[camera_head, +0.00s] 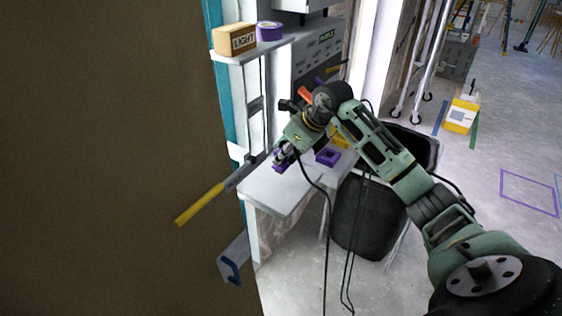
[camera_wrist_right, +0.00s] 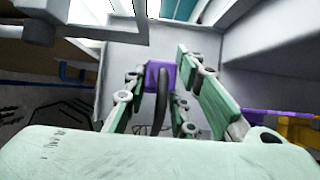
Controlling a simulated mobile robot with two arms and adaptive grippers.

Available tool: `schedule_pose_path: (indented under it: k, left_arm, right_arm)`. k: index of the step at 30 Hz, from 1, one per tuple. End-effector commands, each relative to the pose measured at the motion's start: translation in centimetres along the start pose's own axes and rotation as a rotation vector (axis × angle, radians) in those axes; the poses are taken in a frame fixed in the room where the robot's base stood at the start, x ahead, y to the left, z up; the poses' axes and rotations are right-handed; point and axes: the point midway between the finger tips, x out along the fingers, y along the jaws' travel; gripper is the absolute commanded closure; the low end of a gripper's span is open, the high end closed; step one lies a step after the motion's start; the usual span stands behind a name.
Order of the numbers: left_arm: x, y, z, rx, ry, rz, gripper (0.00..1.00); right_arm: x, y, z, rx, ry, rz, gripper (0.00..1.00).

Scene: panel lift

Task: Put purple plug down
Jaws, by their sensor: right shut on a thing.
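My right gripper (camera_head: 284,156) reaches in from the right in the head view and is shut on the purple plug (camera_head: 278,165), a small purple block. It holds the plug over the white worktop (camera_head: 268,190). I cannot tell from the head view whether the plug touches the top. In the right wrist view the plug (camera_wrist_right: 158,73) shows between the green fingers, partly covered by a dark curved part. A purple piece with a square opening (camera_head: 328,157) lies to the right on the worktop. My left gripper is not in view.
A shelf (camera_head: 258,52) above carries a box marked LIGHT (camera_head: 235,40) and a purple roll (camera_head: 270,30). A yellow-handled tool (camera_head: 200,204) sticks out at the left. A black bin (camera_head: 362,215) stands right of the worktop. The worktop's front part is clear.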

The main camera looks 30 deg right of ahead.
Motion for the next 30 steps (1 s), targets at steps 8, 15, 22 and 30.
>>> schedule_pose_path:
  k: [8, 15, 22, 30]
  left_arm:
    - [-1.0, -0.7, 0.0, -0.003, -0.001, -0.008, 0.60]
    - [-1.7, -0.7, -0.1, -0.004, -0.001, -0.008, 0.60]
    - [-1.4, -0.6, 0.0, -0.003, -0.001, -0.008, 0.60]
    - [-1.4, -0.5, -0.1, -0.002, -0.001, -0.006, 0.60]
  right_arm:
    - [2.0, 0.3, -0.5, 0.001, 0.003, 0.002, 1.00]
    - [4.1, 0.2, -1.7, -0.002, -0.001, -0.001, 1.00]
    - [4.3, 0.2, -1.9, -0.002, 0.000, -0.001, 1.00]
    - [4.4, 0.2, -1.9, -0.001, 0.000, -0.001, 0.59]
